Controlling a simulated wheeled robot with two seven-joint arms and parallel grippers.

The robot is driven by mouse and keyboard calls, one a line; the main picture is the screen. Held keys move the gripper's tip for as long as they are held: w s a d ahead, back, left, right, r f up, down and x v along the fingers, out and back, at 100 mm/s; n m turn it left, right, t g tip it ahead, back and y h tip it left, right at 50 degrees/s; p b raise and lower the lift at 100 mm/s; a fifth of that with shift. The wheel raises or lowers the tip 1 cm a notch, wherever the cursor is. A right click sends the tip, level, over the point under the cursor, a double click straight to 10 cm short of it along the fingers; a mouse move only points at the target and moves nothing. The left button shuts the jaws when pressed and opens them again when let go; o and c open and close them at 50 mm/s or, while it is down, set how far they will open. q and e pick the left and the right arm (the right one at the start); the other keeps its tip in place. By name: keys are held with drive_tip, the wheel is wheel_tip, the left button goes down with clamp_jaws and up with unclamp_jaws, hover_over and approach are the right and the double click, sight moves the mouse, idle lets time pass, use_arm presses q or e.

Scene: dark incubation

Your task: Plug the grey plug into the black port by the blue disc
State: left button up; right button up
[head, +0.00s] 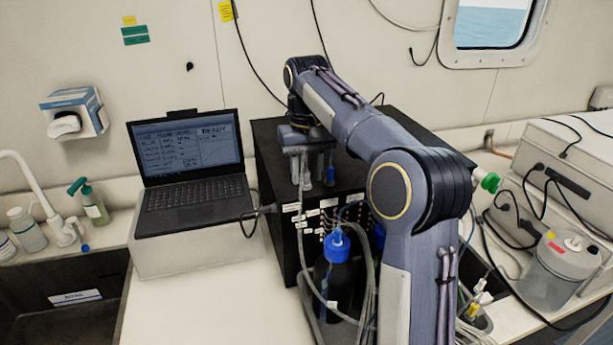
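My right arm comes in from the lower right and reaches over to the black box (278,160). Its gripper (313,172) points down in front of the box's upper front. Its fingers look apart, but whether something thin is between them cannot be made out. A pale grey cable (303,236) runs down from just below the gripper along the box front. The grey plug cannot be told clearly from the gripper and cable. A small blue spot shows by the right finger; whether it is the blue disc is unclear. The black port cannot be made out. My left gripper is out of view.
An open laptop (195,195) stands left of the box, with a cable to the box's side. Blue-capped bottles (337,275) and tubing crowd the box front. A sink (65,310) lies at the lower left. The white counter (190,310) before the laptop is clear.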

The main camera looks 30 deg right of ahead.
drive_tip(key=shift+p, duration=0.65)
idle(0.7)
clamp_jaws()
drive_tip(key=shift+r, duration=0.1)
idle(0.3)
drive_tip(key=shift+r+p, duration=0.5)
drive_tip(key=shift+r, duration=2.4)
